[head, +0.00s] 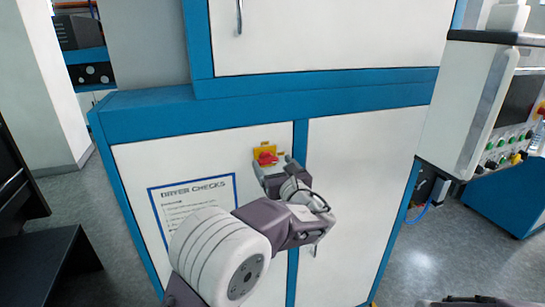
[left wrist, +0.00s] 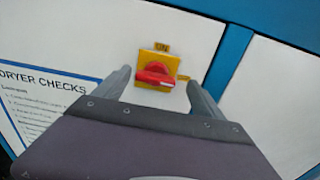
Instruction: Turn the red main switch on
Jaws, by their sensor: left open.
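The red main switch (head: 267,158) sits on a yellow plate on the white front panel of a blue-framed cabinet. In the left wrist view the red knob (left wrist: 155,74) lies roughly sideways across its yellow plate (left wrist: 164,58), with an "ON" label (left wrist: 162,47) above it and another small label at its right. My left gripper (head: 272,167) is open, at the switch in the head view. In the left wrist view its fingers (left wrist: 156,86) stand apart on either side of the knob. I cannot tell whether they touch it.
A "DRYER CHECKS" notice (head: 195,206) is fixed to the panel left of the switch. A grey control box with buttons (head: 505,140) juts out at the right. A dark bench (head: 50,258) stands at the lower left, with clear floor beside it.

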